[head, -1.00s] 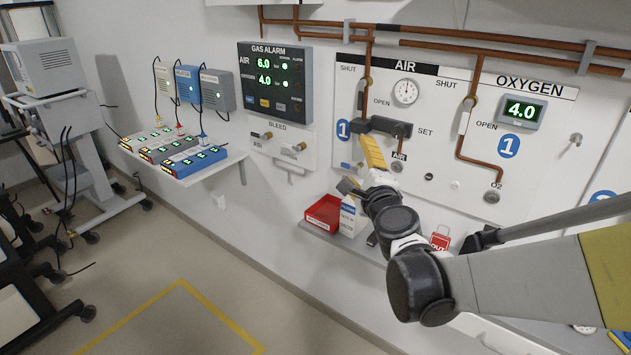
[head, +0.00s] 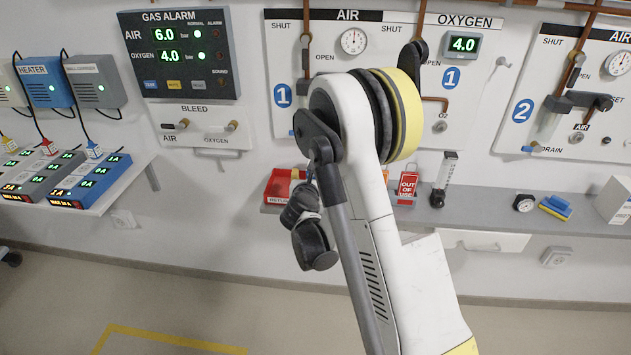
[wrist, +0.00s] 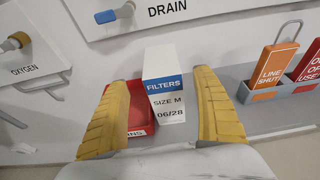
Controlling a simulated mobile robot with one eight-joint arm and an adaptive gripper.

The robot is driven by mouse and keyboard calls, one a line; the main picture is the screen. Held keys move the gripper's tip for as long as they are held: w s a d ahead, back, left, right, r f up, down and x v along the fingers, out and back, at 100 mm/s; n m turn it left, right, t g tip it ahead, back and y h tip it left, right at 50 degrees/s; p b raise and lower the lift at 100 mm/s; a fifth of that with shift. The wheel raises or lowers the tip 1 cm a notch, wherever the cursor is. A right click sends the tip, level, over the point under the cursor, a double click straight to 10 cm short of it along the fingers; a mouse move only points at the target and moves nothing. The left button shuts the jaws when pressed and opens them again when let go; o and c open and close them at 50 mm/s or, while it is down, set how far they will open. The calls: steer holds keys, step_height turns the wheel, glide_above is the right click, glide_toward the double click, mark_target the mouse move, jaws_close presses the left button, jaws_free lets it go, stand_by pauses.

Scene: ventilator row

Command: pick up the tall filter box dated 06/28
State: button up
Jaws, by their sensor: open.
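The tall filter box (wrist: 163,62) is white with a blue FILTERS band, and its front reads SIZE M and 06/28. It stands upright on the grey shelf in the wrist view. My gripper (wrist: 163,80) is open, with one yellow finger on each side of the box in that picture. Gaps show between the box and both fingers, so I see no grip; the exact depth is unclear. In the head view my arm hides the box and most of the gripper.
A red returns bin (head: 277,187) stands just left of the box; the wrist view shows it close to the left finger (wrist: 138,108). Right of the box, an orange LINE SHUT tag (wrist: 275,62) and a red OUT OF USE tag (head: 408,184) stand in holders. The wall panel rises behind.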

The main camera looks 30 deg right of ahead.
steer(key=b+x, duration=0.2)
steer(key=x, duration=0.4)
steer(key=shift+w+d+r, duration=0.15)
steer(key=shift+w+d, duration=0.1)
steer(key=shift+d, duration=0.2)
steer(key=c, duration=1.5)
